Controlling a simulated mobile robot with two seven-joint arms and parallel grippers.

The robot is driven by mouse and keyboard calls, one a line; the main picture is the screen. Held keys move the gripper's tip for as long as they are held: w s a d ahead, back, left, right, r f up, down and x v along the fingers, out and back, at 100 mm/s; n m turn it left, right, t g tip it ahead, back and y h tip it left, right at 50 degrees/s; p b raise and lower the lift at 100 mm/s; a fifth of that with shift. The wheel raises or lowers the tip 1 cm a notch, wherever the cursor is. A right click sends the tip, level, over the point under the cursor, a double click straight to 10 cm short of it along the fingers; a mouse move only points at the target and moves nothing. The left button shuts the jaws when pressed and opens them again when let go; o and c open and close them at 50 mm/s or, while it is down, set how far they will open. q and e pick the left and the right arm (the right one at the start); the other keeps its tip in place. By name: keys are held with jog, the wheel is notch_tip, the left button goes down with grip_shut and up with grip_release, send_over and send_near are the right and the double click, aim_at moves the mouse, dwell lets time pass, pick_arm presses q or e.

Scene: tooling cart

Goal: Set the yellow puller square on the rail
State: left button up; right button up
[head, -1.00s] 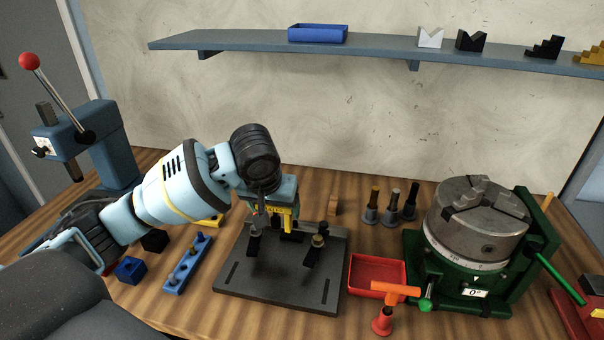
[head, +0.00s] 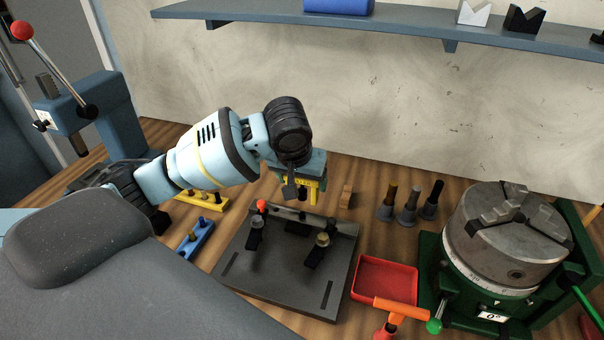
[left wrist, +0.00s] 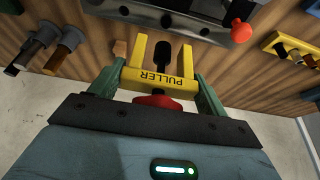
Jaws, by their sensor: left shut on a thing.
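The yellow puller (head: 314,187) is a U-shaped block. In the left wrist view the puller (left wrist: 160,80) shows its label upside down, with two prongs pointing toward the dark plate and a red part behind it. My left gripper (left wrist: 160,90) is shut on it, one green finger at each side; the gripper also shows in the head view (head: 300,172). It holds the puller near the back edge of the dark fixture plate (head: 275,270), where a raised strip (head: 338,228), possibly the rail, runs. I cannot tell whether the prongs touch anything. My right gripper is not in view.
Two clamps stand on the plate, and a red ball knob (head: 262,205) is near its back left. A small wooden block (head: 347,195) is behind it. The red tray (head: 386,279) and green-based chuck (head: 505,240) are to the right. Several dark-tipped tools (head: 410,205) stand behind the tray.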

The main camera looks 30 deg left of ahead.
aim_at(301, 195)
pick_arm(q)
jog(key=shift+f, duration=1.6)
jog(key=shift+f, duration=1.2)
dwell(2.2)
jog(key=o, duration=1.3)
jog(key=shift+o, duration=0.7)
jog(key=shift+s+f, duration=0.1)
jog(key=shift+r, duration=3.05)
jog(key=shift+f, duration=0.1)
